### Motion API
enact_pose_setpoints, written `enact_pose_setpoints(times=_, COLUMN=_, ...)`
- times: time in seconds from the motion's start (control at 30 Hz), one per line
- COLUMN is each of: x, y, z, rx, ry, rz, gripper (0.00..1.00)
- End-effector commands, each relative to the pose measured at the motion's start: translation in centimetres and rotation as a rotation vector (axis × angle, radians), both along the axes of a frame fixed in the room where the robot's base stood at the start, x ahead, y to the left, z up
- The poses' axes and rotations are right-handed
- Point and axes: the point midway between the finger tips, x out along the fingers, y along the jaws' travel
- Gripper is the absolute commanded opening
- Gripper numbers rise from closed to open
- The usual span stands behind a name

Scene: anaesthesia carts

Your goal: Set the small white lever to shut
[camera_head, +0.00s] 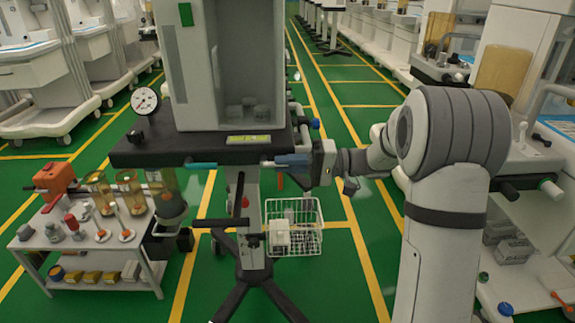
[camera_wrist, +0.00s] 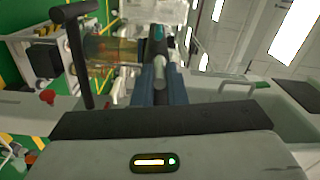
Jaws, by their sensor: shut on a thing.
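The small white lever (camera_head: 267,163) sticks out at the front edge of the black cart shelf, its pale end showing just left of my gripper (camera_head: 283,162). My gripper reaches in from the right, its blue fingers closed around the lever. In the wrist view the pale grey rod of the lever (camera_wrist: 159,68) lies between the two dark blue fingers (camera_wrist: 160,92). The fingers hide most of the lever, and I cannot tell its exact setting.
A teal-tipped rod (camera_head: 202,165) sits left along the same shelf edge (camera_head: 150,155). A pressure gauge (camera_head: 145,101) stands at the shelf's left end. A low trolley (camera_head: 85,250) with jars is at lower left. A wire basket (camera_head: 292,228) hangs below. Green floor is open behind.

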Motion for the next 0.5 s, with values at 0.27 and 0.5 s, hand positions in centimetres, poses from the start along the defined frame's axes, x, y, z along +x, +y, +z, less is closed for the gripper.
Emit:
enact_pose_setpoints(times=0.27, x=-0.07, y=0.05, z=-0.13, rx=-0.001, ry=0.003, rz=0.002, gripper=0.16)
enact_pose_setpoints(times=0.5, x=-0.04, y=0.04, z=-0.08, rx=-0.001, ry=0.002, rz=0.001, gripper=0.33)
